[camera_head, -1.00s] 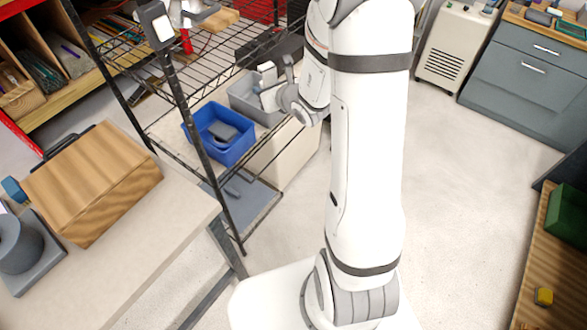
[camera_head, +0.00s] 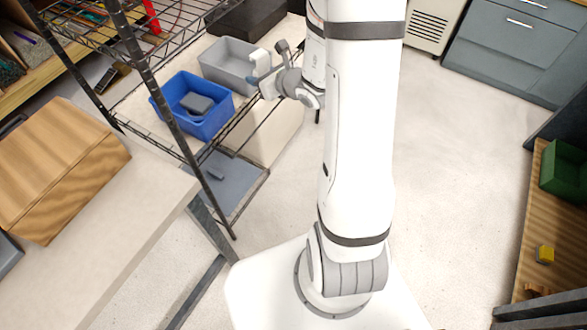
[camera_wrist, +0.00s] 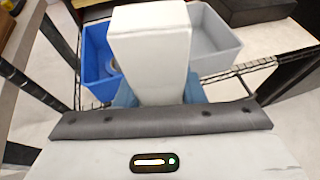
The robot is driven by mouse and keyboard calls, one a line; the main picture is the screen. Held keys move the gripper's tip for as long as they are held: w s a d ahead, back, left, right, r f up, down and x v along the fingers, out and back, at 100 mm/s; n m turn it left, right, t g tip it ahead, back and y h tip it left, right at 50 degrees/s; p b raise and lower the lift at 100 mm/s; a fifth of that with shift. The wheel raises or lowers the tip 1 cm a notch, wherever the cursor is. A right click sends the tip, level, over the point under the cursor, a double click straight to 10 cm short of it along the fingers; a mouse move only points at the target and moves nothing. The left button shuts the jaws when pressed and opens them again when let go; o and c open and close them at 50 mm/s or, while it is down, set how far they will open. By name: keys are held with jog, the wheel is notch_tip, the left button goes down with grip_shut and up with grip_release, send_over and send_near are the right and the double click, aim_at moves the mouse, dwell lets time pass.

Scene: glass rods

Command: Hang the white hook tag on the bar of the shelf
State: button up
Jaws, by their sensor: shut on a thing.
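The white hook tag (camera_wrist: 150,50) is a pale block standing up in the middle of the wrist view. In the head view, the white tag (camera_head: 259,56) shows small at the arm's end. My gripper (camera_head: 262,77) is shut on its lower part, with light blue fingers on both sides. The black wire shelf (camera_head: 237,120) is below and left of the gripper in the head view, with a dark bar along its front edge. The gripper is above the level with the bins. I cannot tell the tag's exact gap to any bar. Its hook shape is hidden in the wrist view.
A blue bin (camera_head: 207,122) with a dark item and a grey bin (camera_head: 224,68) stand on the shelf beside the gripper. A dark box (camera_head: 247,18) is behind them. A black post (camera_head: 168,98) rises at the shelf's corner. A worktop (camera_head: 120,225) is at left; open floor lies right.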

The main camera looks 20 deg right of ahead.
jog(key=s+d+f+n+g+y+b, duration=0.1)
jog(key=s+d+f+b, duration=0.15)
jog(key=f+b, duration=0.6)
jog(key=s+d+f+n+y+b, duration=0.1)
jog(key=s+f+b, duration=0.3)
jog(key=f+b, duration=0.45)
jog(key=s+d+f+g+y+b, duration=0.1)
jog(key=s+d+f+b, duration=0.15)
jog(key=f+b, duration=0.6)
jog(key=a+r+x, duration=0.1)
jog(key=r+x, duration=0.1)
jog(key=x, duration=1.4)
jog(key=shift+a+r+n+p, duration=0.2)
jog(key=shift+r+n+p, duration=0.05)
jog(key=shift+n+p, duration=0.05)
jog(key=shift+w, duration=0.1)
jog(key=o, duration=1)
jog(key=shift+o, duration=0.2)
